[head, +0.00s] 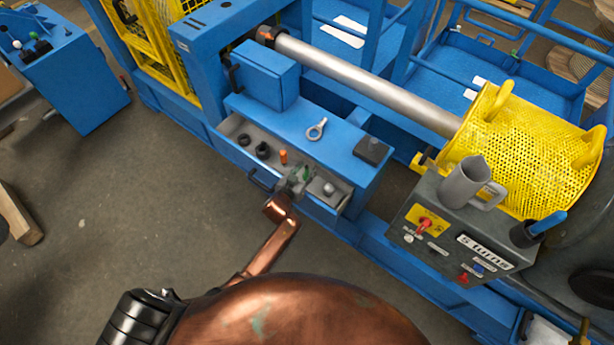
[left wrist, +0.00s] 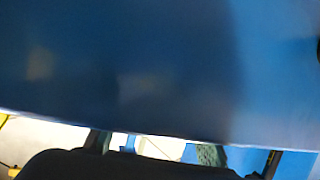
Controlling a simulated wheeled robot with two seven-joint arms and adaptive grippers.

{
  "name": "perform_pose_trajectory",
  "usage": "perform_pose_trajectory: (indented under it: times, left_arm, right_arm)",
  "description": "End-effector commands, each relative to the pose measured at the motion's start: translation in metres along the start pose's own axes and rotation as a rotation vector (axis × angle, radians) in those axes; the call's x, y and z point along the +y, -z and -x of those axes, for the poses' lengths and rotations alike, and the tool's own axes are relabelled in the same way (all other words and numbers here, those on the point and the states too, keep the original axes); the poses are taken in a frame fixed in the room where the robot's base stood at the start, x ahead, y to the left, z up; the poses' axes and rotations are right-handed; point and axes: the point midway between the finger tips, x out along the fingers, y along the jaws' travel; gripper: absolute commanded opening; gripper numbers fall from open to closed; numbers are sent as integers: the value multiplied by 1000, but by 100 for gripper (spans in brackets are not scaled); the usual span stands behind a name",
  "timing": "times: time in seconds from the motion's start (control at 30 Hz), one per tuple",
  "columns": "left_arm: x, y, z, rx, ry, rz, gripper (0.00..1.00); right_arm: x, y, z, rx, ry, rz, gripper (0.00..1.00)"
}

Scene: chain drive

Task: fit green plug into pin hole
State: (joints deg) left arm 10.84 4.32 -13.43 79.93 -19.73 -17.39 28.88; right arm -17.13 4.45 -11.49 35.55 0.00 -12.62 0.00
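A small green plug (head: 306,173) stands in the open grey drawer (head: 228,127) of the blue machine in the head view. My left gripper (head: 296,181) is small and grey here, at the drawer's front edge, right beside the green plug. Whether it touches the plug, and how far its fingers are apart, I cannot tell. The left wrist view is mostly filled by a close, blurred blue surface. A green patch (left wrist: 207,155) shows at its lower edge, too cut off to name surely. I cannot make out the pin hole. My right gripper is not in view.
An orange plug (head: 283,157) and black rings (head: 262,150) lie in the drawer. A ring-ended metal part (head: 317,130) and a dark block (head: 371,151) lie on the blue ledge above. A grey mug (head: 466,183) stands on the control box at right.

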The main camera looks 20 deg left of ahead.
Motion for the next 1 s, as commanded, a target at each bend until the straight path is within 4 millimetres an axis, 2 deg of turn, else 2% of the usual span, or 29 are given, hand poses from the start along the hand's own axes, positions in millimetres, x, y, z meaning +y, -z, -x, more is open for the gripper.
perform_pose_trajectory:
  times: [0.1,0.6,1.0]
  left_arm:
    - [0,1,0,1,0,0,34]
    - [0,0,1,0,0,0,0]
    - [0,0,1,0,0,0,0]
  right_arm:
    - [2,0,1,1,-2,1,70]
    - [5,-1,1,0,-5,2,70]
    - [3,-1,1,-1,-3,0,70]
